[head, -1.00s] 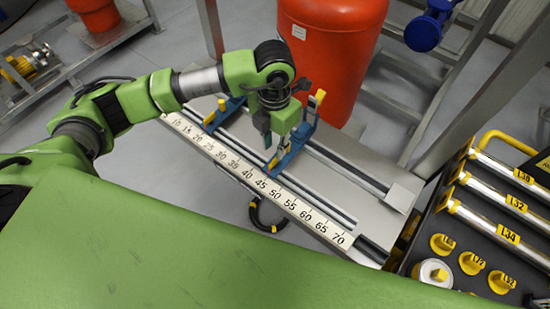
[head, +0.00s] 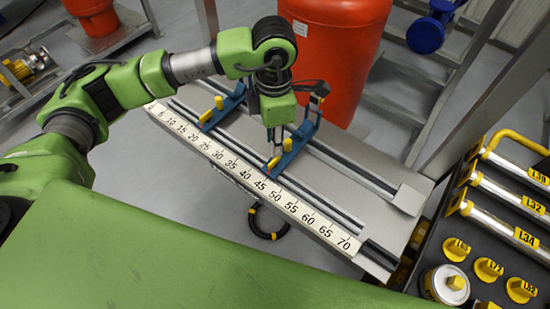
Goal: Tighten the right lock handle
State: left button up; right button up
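The measuring skid (head: 352,185) carries two blue clamp brackets. The left blue bracket (head: 229,103) has a yellow handle (head: 207,116) near the ruler side. The right blue bracket (head: 297,142) has a yellow lock handle (head: 274,162) at its near end, close to the ruler's 45 to 50 marks. My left gripper (head: 276,134) is over the right bracket, just above and beside this handle. The wrist partly hides the bracket. Contact with the handle and the finger gap are not clear. My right gripper is not in view.
A numbered ruler (head: 250,178) runs along the skid's near edge. A large red tank (head: 335,50) stands close behind. A black ring-like hose (head: 268,226) shows on the floor side. A tool rack (head: 487,235) with yellow-capped cylinders stands at the right.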

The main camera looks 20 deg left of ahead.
pick_arm(q)
jog(key=m+b, duration=0.3)
jog(key=m, duration=0.1)
jog(key=shift+r+m+b, duration=0.2)
jog(key=shift+m+b, duration=0.4)
jog(key=shift+m, duration=0.3)
jog(key=shift+r, duration=0.15)
jog(key=shift+m+b, duration=0.85)
jog(key=shift+m, duration=0.15)
jog(key=shift+m+b, duration=0.3)
jog(key=shift+m, duration=0.2)
jog(key=shift+r+m, duration=0.3)
jog(key=shift+m, duration=0.3)
jog(key=shift+r, duration=0.1)
